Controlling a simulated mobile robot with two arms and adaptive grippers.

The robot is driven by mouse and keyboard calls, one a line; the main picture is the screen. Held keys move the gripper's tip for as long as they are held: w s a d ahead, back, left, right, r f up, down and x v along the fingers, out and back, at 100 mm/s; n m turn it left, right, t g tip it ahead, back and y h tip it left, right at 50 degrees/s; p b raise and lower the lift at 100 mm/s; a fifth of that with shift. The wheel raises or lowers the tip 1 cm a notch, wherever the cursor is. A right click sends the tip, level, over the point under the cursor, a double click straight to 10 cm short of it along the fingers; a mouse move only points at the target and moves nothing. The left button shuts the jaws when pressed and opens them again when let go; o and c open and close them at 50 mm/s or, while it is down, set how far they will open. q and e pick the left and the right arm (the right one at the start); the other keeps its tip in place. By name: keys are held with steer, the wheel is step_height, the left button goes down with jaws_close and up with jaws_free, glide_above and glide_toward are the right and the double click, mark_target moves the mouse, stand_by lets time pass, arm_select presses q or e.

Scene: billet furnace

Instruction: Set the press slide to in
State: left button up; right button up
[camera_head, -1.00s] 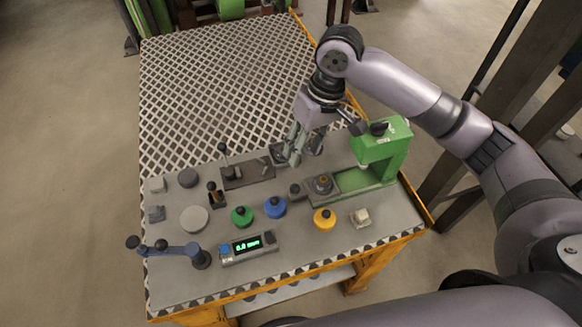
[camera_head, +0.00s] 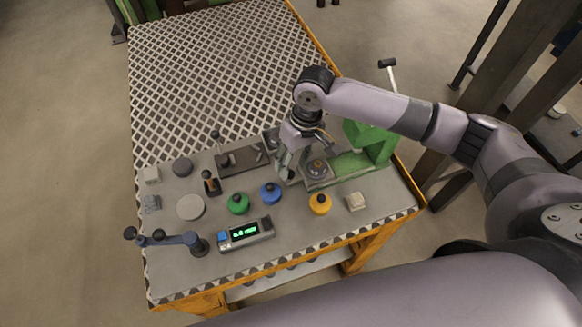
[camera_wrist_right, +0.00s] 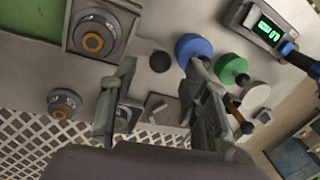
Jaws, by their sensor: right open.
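The green press (camera_head: 372,143) stands at the right side of the bench, partly behind my right arm. Its slide (camera_head: 318,172), a grey block with a round die on top, sits at the left end of the green bed, clear of the press frame. It also shows at the top left of the right wrist view (camera_wrist_right: 98,34). A dark round knob (camera_wrist_right: 160,62) is beside the slide. My right gripper (camera_head: 287,176) is open, pointing down just left of the slide, with the knob between and beyond its fingers in the wrist view. Contact cannot be told. My left gripper is not in view.
Blue (camera_head: 270,193), green (camera_head: 238,203) and yellow (camera_head: 320,203) knobbed pieces stand in front of the gripper. A digital readout (camera_head: 245,233) and a blue jointed arm (camera_head: 165,239) are near the front edge. The patterned bench top (camera_head: 200,80) behind is clear.

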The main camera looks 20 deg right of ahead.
mark_target(291, 171)
steer(key=shift+a+f, duration=0.15)
steer(key=shift+f, duration=0.65)
steer(key=shift+a+f, duration=0.15)
steer(key=shift+f, duration=0.6)
jaws_close()
